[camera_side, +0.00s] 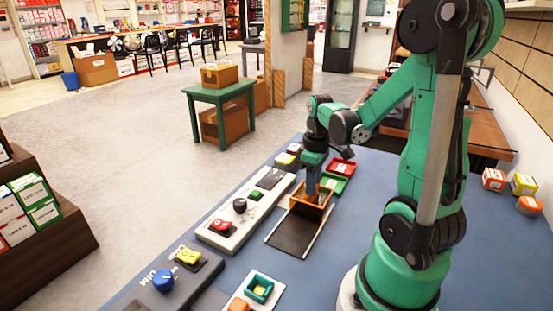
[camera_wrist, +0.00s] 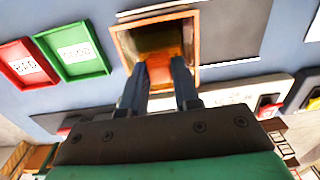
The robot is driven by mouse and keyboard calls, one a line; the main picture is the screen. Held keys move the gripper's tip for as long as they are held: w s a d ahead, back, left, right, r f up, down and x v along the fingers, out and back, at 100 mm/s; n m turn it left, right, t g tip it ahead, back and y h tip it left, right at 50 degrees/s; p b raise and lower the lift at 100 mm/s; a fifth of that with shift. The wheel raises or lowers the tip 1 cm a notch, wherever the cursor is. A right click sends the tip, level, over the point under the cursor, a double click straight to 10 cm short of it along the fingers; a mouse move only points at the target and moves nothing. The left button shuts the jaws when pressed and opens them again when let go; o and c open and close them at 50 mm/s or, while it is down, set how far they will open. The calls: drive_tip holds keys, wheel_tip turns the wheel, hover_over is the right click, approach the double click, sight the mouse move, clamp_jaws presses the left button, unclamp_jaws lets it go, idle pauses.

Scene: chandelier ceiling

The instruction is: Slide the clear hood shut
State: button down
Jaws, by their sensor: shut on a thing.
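The hood (camera_side: 323,208) is a box with an orange-brown frame and a see-through amber middle. It stands at the far end of a dark plate (camera_side: 293,233) with pale rails on the blue table. In the wrist view the hood's square frame (camera_wrist: 123,45) is at top centre, and the dark plate (camera_wrist: 232,30) runs off to its right. My gripper (camera_side: 311,187) points down at the hood. In the wrist view my gripper's fingers (camera_wrist: 160,70) are closed on an orange part of the hood. The fingertips partly hide that part.
A red tray (camera_side: 342,167) and a green tray (camera_side: 333,184) lie just beyond the hood. A white control panel (camera_side: 229,238) with a red switch and black knob is to its left. A dark panel (camera_side: 155,292) with a blue knob is nearer.

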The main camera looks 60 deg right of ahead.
drive_tip(key=shift+d, duration=0.3)
drive_tip(key=c, duration=0.6)
unclamp_jaws()
drive_tip(key=shift+a, duration=0.1)
drive_tip(key=shift+c, duration=0.2)
drive_tip(key=shift+r, duration=0.1)
drive_tip(key=shift+r, duration=2.7)
drive_tip(key=shift+r, duration=2.5)
clamp_jaws()
